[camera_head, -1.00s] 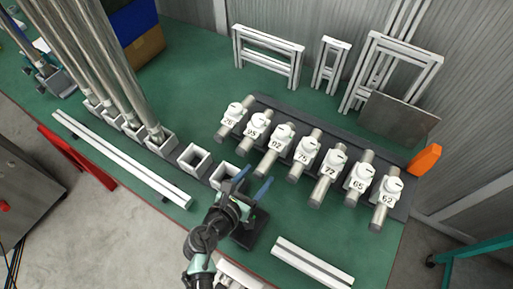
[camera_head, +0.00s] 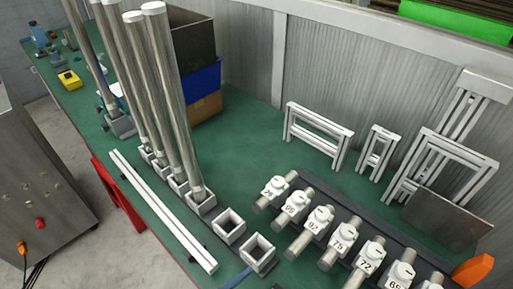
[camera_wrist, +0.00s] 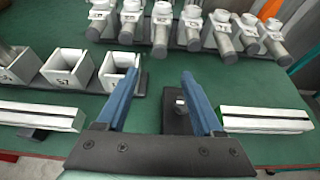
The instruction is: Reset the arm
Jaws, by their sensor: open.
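My gripper (camera_wrist: 160,105) shows in the wrist view with its two blue fingers spread apart and nothing between them. It is above the green table, on the near side of the numbered row of reels. A black block with a small metal part (camera_wrist: 178,112) lies below and beyond the gap between the fingers. In the head view the arm is out of frame, apart from a blue sliver at the bottom edge that may be a fingertip.
Numbered white-and-metal reels (camera_head: 319,219) lie in a rack. Open square holders (camera_head: 258,250) and tall metal tubes (camera_head: 176,100) stand to their left. A white rail (camera_head: 165,212) runs along the front edge. White frames (camera_head: 318,131) stand at the back. Green table (camera_head: 245,150) between is clear.

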